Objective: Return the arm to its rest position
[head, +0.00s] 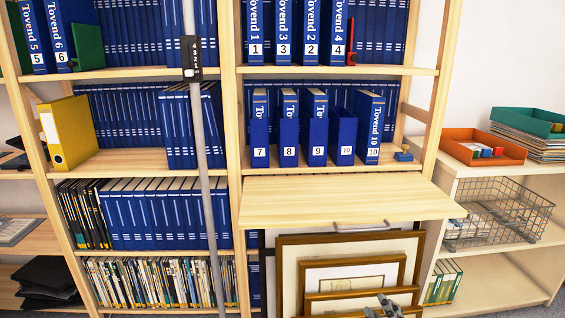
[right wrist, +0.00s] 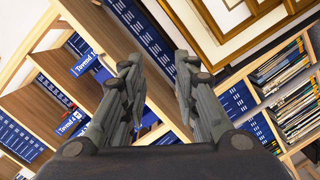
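My right gripper (head: 384,308) shows at the bottom edge of the head view, in front of the framed prints (head: 354,276). Only its tips show there. In the right wrist view its two dark fingers (right wrist: 158,78) stand apart with nothing held between them, so it is open. Frames also show at the top of that wrist view (right wrist: 225,30). The rest of my right arm is hidden below the head view. My left arm and left gripper are not in view.
A fold-down wooden flap (head: 345,197) juts out above the prints. Tall shelves of blue binders (head: 288,128) stand behind. On the right a low white shelf carries an orange tray (head: 470,146), a green tray (head: 528,122) and a wire basket (head: 500,212).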

